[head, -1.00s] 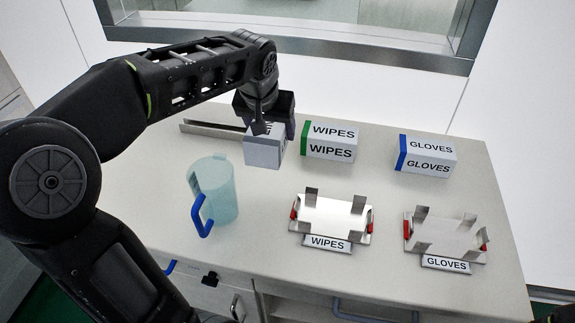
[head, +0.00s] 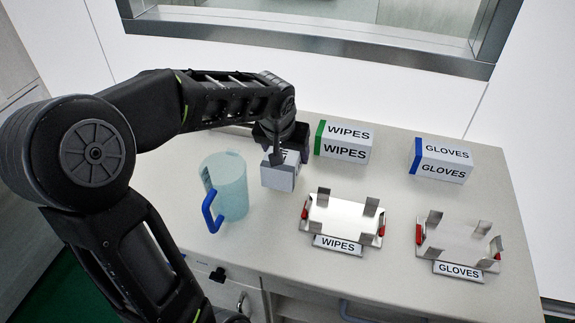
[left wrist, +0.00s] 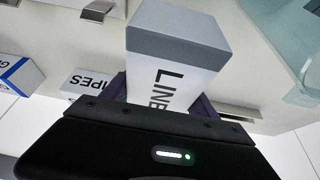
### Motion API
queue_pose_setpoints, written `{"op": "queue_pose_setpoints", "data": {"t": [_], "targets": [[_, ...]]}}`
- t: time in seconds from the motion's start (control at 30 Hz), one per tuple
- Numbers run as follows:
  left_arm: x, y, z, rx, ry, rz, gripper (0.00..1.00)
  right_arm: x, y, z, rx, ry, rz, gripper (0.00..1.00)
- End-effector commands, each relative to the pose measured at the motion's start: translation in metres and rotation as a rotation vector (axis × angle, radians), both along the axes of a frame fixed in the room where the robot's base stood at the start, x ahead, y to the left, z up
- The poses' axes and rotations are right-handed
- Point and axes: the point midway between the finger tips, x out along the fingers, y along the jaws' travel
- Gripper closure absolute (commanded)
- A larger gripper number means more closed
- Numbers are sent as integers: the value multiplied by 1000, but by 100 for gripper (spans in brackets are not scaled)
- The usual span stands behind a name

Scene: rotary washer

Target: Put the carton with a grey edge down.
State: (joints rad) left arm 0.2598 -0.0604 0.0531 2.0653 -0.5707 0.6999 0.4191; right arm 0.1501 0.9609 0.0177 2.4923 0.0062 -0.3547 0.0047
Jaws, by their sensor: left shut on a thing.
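The white carton with a grey edge (head: 279,177) is in my left gripper (head: 284,150), above or on the counter, just right of the pitcher. I cannot tell whether its base touches the counter. In the left wrist view the carton (left wrist: 165,88) shows its grey end band and part of a word starting "LIN". My left gripper (left wrist: 165,104) is shut on it there; its dark fingers lie along the carton's sides. In the head view the gripper hides the carton's upper back part. My right gripper is not in view.
A clear pitcher with a blue handle (head: 228,187) stands close left of the carton. A green-edged WIPES box (head: 346,143) and a blue-edged GLOVES box (head: 442,160) stand behind and right. The WIPES holder (head: 343,216) and GLOVES holder (head: 458,243) are empty at the front.

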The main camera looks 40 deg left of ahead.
Motion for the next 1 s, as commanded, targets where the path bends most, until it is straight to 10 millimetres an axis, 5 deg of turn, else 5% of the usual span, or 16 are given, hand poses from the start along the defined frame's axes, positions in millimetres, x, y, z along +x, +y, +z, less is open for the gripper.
{"op": "queue_pose_setpoints", "data": {"t": [0.43, 0.7, 1.0], "targets": [[1, 0, -13, 1, -2, 0, 95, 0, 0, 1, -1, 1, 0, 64], [0, 0, -45, 0, -1, 0, 95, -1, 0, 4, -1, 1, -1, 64], [1, 0, -48, 0, -3, 0, 95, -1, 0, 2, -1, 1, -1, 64]]}}
